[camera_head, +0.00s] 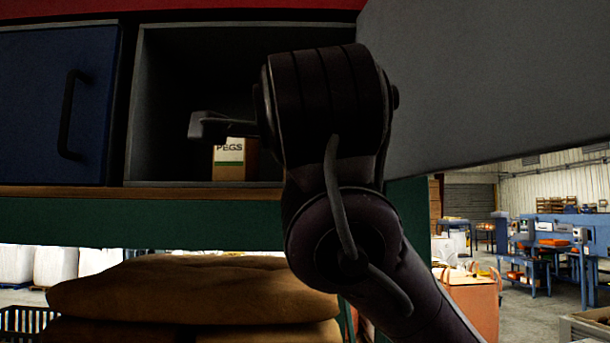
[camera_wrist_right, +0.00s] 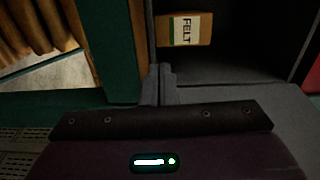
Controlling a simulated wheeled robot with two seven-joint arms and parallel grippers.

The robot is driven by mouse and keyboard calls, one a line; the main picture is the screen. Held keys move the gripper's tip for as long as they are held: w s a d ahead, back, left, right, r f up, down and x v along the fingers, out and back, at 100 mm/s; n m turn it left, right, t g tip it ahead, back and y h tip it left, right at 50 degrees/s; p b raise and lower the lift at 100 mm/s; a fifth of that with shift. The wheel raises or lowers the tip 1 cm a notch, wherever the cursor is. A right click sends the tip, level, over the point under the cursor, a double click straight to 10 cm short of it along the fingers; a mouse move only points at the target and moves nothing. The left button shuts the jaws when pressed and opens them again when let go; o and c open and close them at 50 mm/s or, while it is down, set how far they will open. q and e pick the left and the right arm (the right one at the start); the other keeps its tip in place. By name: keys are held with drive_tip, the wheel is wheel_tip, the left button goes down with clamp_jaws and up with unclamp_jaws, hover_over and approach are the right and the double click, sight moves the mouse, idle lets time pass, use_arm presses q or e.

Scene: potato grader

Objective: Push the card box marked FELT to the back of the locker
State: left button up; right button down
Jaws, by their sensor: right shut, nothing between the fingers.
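The card box marked FELT (camera_wrist_right: 193,30) shows in the right wrist view, brown with a pale label, standing inside the locker just beyond my fingertips. In the head view I cannot see it; my right arm covers part of the opening. The locker (camera_head: 180,85) is an open dark grey compartment. My right gripper (camera_head: 205,126) is shut and empty, in front of the locker opening; it also shows in the right wrist view (camera_wrist_right: 158,80). I cannot tell whether its fingertips touch the box. My left gripper is not in view.
A card box marked PEGS (camera_head: 229,160) stands in the locker, partly behind my right gripper. A grey door (camera_head: 490,75) stands open at the right. A closed blue door (camera_head: 50,110) is at the left. Brown sacks (camera_head: 190,290) lie below the green beam (camera_head: 150,222).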

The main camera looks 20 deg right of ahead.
drive_tip(key=p+x, duration=0.3)
drive_tip(key=x, duration=0.1)
drive_tip(key=p+x, duration=0.3)
drive_tip(key=x, duration=0.1)
drive_tip(key=r+p+x, duration=0.1)
drive_tip(key=p+x, duration=0.2)
drive_tip(key=x, duration=0.1)
drive_tip(key=shift+w+d, duration=0.15)
drive_tip(key=shift+w, duration=0.1)
drive_tip(key=shift+w+d+f+p, duration=0.15)
drive_tip(key=shift+w+d+p, duration=0.05)
drive_tip(key=shift+w+p, duration=0.4)
